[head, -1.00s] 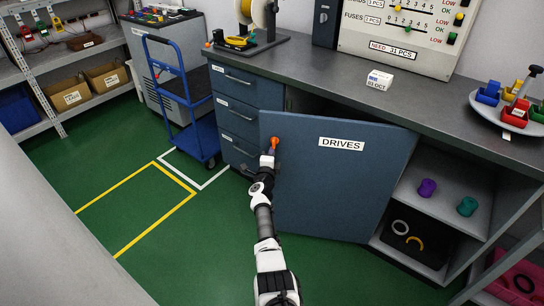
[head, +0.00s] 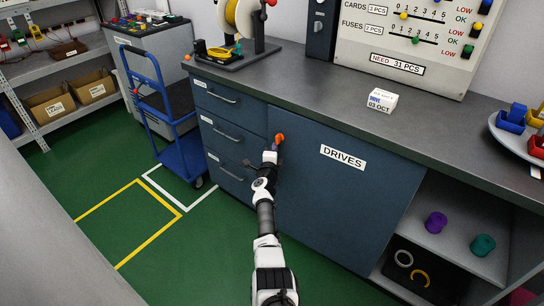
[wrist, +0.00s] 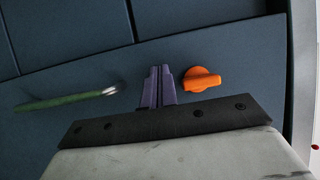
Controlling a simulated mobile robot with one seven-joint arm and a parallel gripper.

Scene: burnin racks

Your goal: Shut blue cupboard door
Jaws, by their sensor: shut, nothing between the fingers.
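The blue cupboard door (head: 345,195), labelled DRIVES, stands shut or very nearly shut under the counter, its top edge close to the counter's underside. An orange knob (head: 280,138) sits near its upper left corner and shows in the wrist view (wrist: 202,79). My gripper (head: 271,150) is at the door's left edge, just below the knob. In the wrist view its purple fingers (wrist: 158,86) are shut together, empty, beside the knob, in front of the blue panel. Whether they touch it I cannot tell. A slim bar handle (wrist: 66,99) lies to their left there.
Blue drawers (head: 228,132) stand left of the door. An open shelf (head: 455,235) with purple and teal spools is to its right. A blue trolley (head: 182,155) stands at the left. Green floor with yellow and white lines is clear in front of the drawers.

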